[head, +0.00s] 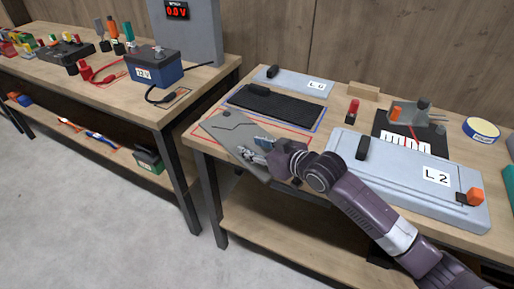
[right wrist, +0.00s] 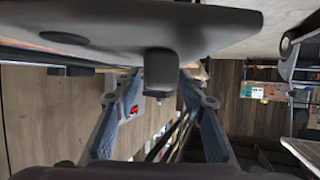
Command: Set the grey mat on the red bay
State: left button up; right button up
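The grey mat (head: 228,131), a flat plate with a thin dark line, lies askew across the red-outlined bay (head: 283,133) in the head view. Its near corner reaches past the table's front edge. I cannot tell whether it touches the table. My right gripper (head: 258,151) is at its near right part. In the right wrist view, the mat's grey underside or edge (right wrist: 80,25) spans the top, and a block-like grip (right wrist: 161,72) sits between my fingertips, which look closed on it. My left gripper is not in view.
A black mat (head: 275,104) lies in the blue-outlined bay just behind. Grey plates marked L 2 (head: 400,186) and another label (head: 291,79) lie nearby. A red-topped item (head: 352,110) stands beside the bays. A second table (head: 120,95) with a battery (head: 155,68) stands left, across a gap.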

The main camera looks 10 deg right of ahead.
jog(key=v, duration=1.2)
jog(key=shift+b, duration=0.3)
jog(key=shift+a, duration=0.1)
